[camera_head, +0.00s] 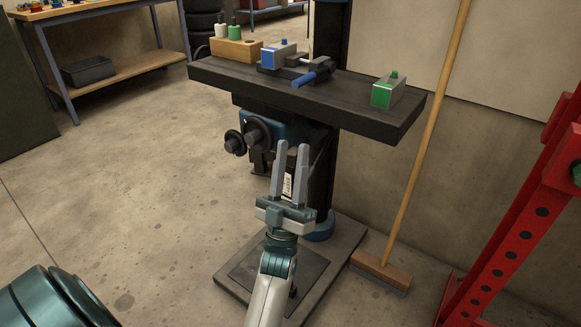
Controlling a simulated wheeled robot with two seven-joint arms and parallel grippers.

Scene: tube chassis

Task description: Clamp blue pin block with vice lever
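The blue pin block (273,56) has a blue face and a small blue pin on top. It sits at the dark vice (320,68) on the dark machine table; whether the jaws touch it I cannot tell. The vice lever has a blue grip (304,79) that points toward me, to the right of the block. My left gripper (290,150) is open and empty, its fingers pointing up in the picture. It is well short of the table, apart from the lever and block. My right gripper is not in view.
A green pin block (382,95) stands at the right of the machine table (350,108). A wooden holder (235,49) with white and green-topped items is behind left. Handwheels (245,138) project below the table. A broom (420,150) and red rack (540,220) stand right.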

